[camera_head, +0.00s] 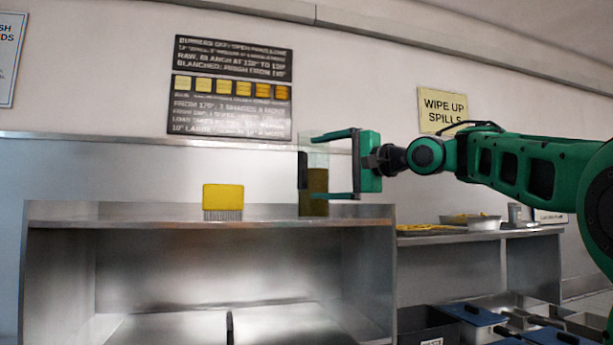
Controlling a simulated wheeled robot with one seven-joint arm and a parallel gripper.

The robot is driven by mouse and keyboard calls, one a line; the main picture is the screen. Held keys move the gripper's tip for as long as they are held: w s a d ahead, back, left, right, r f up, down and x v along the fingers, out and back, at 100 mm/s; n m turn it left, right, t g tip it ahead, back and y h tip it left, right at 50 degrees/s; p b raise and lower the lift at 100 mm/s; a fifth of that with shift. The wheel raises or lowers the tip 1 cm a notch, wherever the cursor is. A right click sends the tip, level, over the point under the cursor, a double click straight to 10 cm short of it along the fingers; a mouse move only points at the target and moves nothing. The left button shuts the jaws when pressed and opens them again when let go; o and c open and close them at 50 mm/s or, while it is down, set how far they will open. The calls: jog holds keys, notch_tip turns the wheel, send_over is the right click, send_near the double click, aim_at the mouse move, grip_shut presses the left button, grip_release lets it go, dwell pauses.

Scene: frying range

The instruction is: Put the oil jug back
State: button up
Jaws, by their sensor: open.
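The oil jug (316,193) is a clear, boxy container partly filled with dark amber oil. It stands upright near the right end of a steel shelf top (270,223). My gripper (328,167) reaches in from the right with its fingers pointing left. It is open, one finger high across the jug's upper part and one lower across the oil. The fingers overlap the jug in this view; I cannot tell whether they touch it. A dark upright strip, perhaps the jug's handle, shows at its left side.
A yellow brush-like block (223,200) stands on the shelf left of the jug. A lower counter (478,236) at right holds a tray of fries (428,228), a white bowl (484,222) and a metal cup (515,213). Blue-lidded bins (470,315) sit below. The wall is close behind.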

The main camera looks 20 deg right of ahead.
jog(key=v, duration=0.4)
jog(key=shift+s+d, duration=0.2)
jog(key=shift+s, duration=0.1)
jog(key=shift+f, duration=0.1)
jog(key=d+f+g+h, duration=0.1)
jog(key=d+f+h, duration=0.25)
jog(key=f, duration=0.55)
jog(key=d+f+g+h, duration=0.1)
jog(key=d+f+h, duration=0.25)
jog(key=f, duration=0.45)
jog(key=s+d+f+n+g+h, duration=0.1)
jog(key=s+d+f+g, duration=0.3)
jog(key=f, duration=0.5)
jog(key=s+d+f+n+g+h, duration=0.1)
jog(key=s+d+f, duration=0.1)
jog(key=s+f, duration=0.6)
jog(key=s+f+n+g, duration=0.1)
jog(key=s+f+g, duration=0.3)
jog(key=s+f, duration=0.6)
jog(key=s+f+n+g, duration=0.2)
jog(key=s+f+g, duration=0.2)
jog(key=s+f, duration=0.6)
jog(key=s, duration=0.4)
jog(key=shift+s, duration=0.4)
